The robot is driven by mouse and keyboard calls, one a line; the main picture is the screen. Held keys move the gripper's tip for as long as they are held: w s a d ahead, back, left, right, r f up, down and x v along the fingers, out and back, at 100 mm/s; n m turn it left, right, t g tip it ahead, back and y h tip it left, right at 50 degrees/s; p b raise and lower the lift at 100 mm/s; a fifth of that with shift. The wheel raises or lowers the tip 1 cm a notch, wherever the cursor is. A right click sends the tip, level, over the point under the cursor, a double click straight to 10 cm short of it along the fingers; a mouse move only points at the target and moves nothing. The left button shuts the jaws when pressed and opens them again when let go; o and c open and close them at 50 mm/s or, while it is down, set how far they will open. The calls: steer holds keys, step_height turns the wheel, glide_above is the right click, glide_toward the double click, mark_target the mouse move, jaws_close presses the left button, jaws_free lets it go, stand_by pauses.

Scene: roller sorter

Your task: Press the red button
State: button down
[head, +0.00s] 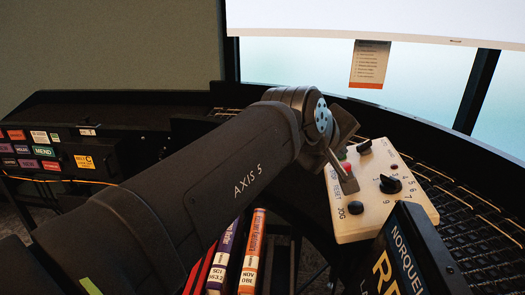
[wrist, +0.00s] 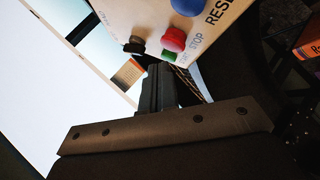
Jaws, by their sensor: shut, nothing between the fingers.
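The red button (wrist: 174,39) is a round red cap on the cream control panel (wrist: 128,12), with the word STOP printed near it. In the head view, a bit of the red button (head: 347,167) shows beside my fingers, on the panel (head: 350,228). My gripper (head: 348,184) is shut and empty, over the panel's left side. In the wrist view, my fingertips (wrist: 157,70) lie below the red button in the picture, beside the green button (wrist: 168,56). I cannot tell whether they touch the panel.
A blue button (wrist: 187,7) marked RESET sits beside the red one, and a dark knob (wrist: 134,45) on the other side. Black knobs (head: 390,184) and a small red lamp (head: 394,167) are on the panel. Books (head: 252,250) stand below my arm; a roller track (head: 470,215) runs right.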

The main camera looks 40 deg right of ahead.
steer(key=shift+w+a+r, duration=0.2)
steer(key=shift+r, duration=0.5)
steer(key=shift+w+a+r, duration=0.15)
steer(key=shift+a+r, duration=0.05)
steer(key=shift+r, duration=0.55)
steer(key=shift+w+a+r, duration=0.2)
steer(key=shift+r, duration=0.5)
steer(key=shift+w+a+r, duration=0.15)
steer(key=shift+r, duration=0.45)
steer(key=shift+w+a+r, duration=0.15)
steer(key=shift+r, duration=0.45)
steer(key=shift+w+a+r, duration=0.15)
steer(key=shift+r, duration=0.45)
steer(key=shift+f, duration=0.1)
